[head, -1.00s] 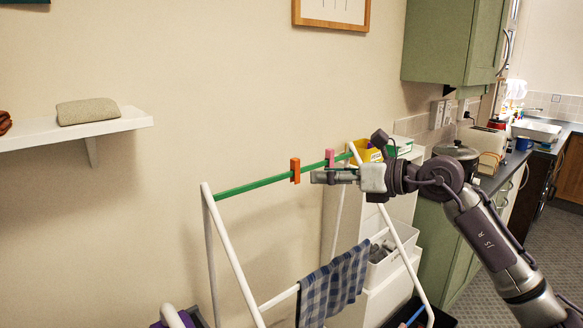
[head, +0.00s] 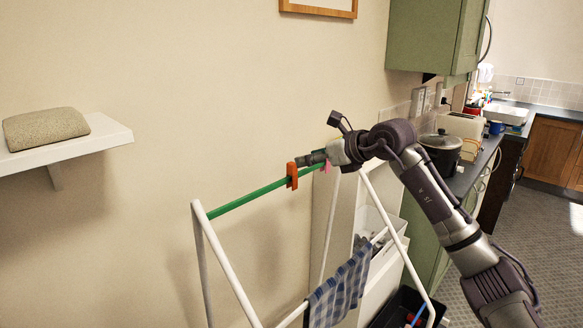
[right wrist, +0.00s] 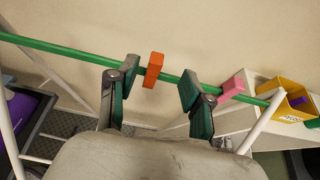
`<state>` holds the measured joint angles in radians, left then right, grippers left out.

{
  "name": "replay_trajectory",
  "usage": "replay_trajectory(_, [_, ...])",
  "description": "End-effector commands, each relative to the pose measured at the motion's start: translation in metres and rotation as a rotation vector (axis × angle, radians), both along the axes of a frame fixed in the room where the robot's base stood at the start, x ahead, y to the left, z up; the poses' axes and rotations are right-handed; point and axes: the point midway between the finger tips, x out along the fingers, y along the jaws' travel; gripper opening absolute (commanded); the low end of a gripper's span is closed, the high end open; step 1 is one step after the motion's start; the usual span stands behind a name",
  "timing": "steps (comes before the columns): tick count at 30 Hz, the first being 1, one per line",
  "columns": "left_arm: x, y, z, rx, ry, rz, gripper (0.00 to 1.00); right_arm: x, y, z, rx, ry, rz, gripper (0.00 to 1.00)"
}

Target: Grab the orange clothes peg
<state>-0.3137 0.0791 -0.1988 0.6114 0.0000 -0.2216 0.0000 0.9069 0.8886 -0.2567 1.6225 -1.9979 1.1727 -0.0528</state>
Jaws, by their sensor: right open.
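The orange clothes peg (head: 292,176) is clipped upright on the green rail (head: 252,194) of a white drying rack. A pink peg (head: 326,166) is on the same rail to its right, partly hidden by my right gripper (head: 305,160) in the head view. In the right wrist view the orange peg (right wrist: 153,70) stands between the two spread fingers of my right gripper (right wrist: 158,88), slightly beyond their tips and nearer the left finger. The gripper is open and empty. The pink peg (right wrist: 231,88) is outside the right finger. My left gripper is not in view.
A blue checked cloth (head: 338,288) hangs on a lower bar of the rack. A white shelf (head: 70,150) with a folded towel (head: 45,128) is on the wall at left. A yellow box (right wrist: 290,99) stands near the rail's right end.

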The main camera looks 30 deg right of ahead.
Motion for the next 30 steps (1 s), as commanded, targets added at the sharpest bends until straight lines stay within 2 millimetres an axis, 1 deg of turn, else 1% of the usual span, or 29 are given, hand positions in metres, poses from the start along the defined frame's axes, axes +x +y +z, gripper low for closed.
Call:
replay_trajectory(1, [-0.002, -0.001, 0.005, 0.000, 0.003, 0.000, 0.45, 0.006, 0.003, -0.001, 0.003, 0.001, 0.001, 0.50])
replay_trajectory(5, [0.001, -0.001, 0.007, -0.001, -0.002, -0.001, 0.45, 0.014, 0.006, -0.007, 0.000, 0.000, 0.001, 0.50])
replay_trajectory(8, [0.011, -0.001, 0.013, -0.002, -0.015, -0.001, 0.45, 0.019, 0.008, -0.010, 0.001, 0.002, 0.000, 0.50])
replay_trajectory(10, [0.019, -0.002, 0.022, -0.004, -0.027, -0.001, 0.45, 0.027, 0.013, -0.013, 0.002, 0.003, 0.002, 0.50])
replay_trajectory(13, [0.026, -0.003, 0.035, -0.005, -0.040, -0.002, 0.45, 0.039, 0.019, -0.022, 0.004, 0.003, 0.002, 0.50])
replay_trajectory(15, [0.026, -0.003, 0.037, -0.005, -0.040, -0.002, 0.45, 0.047, 0.020, -0.026, 0.003, 0.001, 0.001, 0.50])
replay_trajectory(18, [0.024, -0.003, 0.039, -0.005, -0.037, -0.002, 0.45, 0.054, 0.022, -0.032, 0.001, 0.000, 0.000, 0.50])
replay_trajectory(26, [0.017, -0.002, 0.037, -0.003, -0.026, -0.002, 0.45, 0.056, 0.022, -0.035, -0.001, 0.000, 0.000, 0.50])
replay_trajectory(30, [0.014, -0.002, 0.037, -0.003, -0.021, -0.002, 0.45, 0.056, 0.023, -0.034, -0.001, 0.000, 0.000, 0.27])
